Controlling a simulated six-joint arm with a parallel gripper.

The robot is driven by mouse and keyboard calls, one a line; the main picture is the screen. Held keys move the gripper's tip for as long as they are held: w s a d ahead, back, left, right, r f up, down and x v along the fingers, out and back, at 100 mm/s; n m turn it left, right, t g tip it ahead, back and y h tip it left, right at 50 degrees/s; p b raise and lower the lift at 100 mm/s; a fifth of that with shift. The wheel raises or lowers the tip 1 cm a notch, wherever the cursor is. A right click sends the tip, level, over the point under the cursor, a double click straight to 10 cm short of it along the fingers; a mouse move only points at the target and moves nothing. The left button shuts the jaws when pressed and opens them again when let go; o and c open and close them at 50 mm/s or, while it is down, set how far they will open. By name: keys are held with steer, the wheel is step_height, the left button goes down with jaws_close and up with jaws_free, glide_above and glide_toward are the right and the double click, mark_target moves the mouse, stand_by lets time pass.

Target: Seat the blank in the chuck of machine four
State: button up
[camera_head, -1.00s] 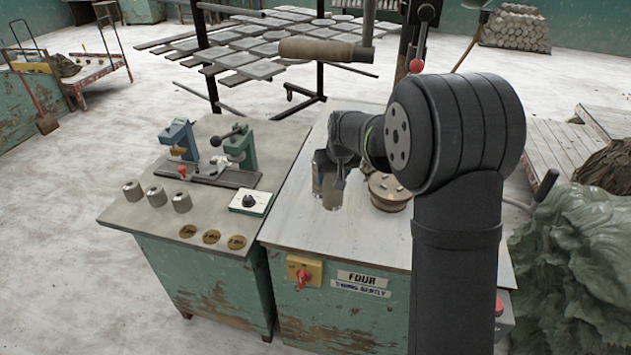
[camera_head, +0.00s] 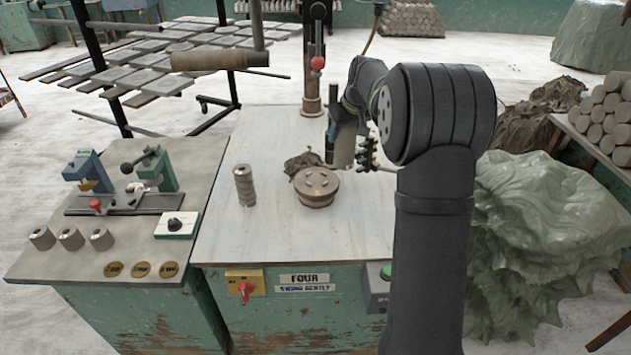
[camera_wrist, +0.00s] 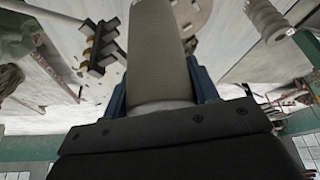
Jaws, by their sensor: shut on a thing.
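My gripper (camera_wrist: 160,98) is shut on the blank (camera_wrist: 158,50), a smooth grey-tan cylinder between its blue fingers. In the head view the blank (camera_head: 343,146) shows as a pale upright cylinder over the right back of the bench of machine four. A round brown disc with several studs (camera_head: 317,190), which looks like the chuck, sits on this bench to the left of and nearer than the blank. Part of a disc also shows at the top of the wrist view (camera_wrist: 190,14). The blank is apart from the disc. The FOUR label (camera_head: 303,279) is on the bench front.
A ribbed grey column (camera_head: 244,186) stands left of the disc. Dark trimmings (camera_head: 302,163) lie behind the disc. A dark rack with brass-coloured knobs (camera_head: 368,156) is close right of the blank. A post with a red knob (camera_head: 314,90) rises behind. The bench's front left is clear.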

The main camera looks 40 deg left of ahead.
steer(key=shift+w+d+r, duration=0.25)
steer(key=shift+w+d, duration=0.05)
steer(key=shift+w, duration=0.25)
steer(key=shift+w+d+r, duration=0.2)
steer(key=shift+w+d, duration=0.1)
steer(key=shift+w, duration=0.25)
steer(key=s+a+f, duration=0.3)
steer(key=a+f, duration=0.7)
steer(key=shift+s+a+f, duration=0.3)
steer(key=shift+s+f, duration=0.05)
steer(key=shift+f, duration=0.05)
steer(key=shift+f, duration=0.1)
steer(key=o, duration=1.4)
steer(key=shift+f, duration=0.1)
steer(key=w+v, duration=0.1)
steer(key=v, duration=0.5)
steer(key=s+d, duration=0.2)
steer(key=d, duration=0.1)
steer(key=s+d, duration=0.1)
steer(key=d, duration=0.3)
steer(key=s+d, duration=0.2)
steer(key=d, duration=0.2)
steer(key=shift+s+f, duration=0.3)
steer(key=shift+f, duration=0.05)
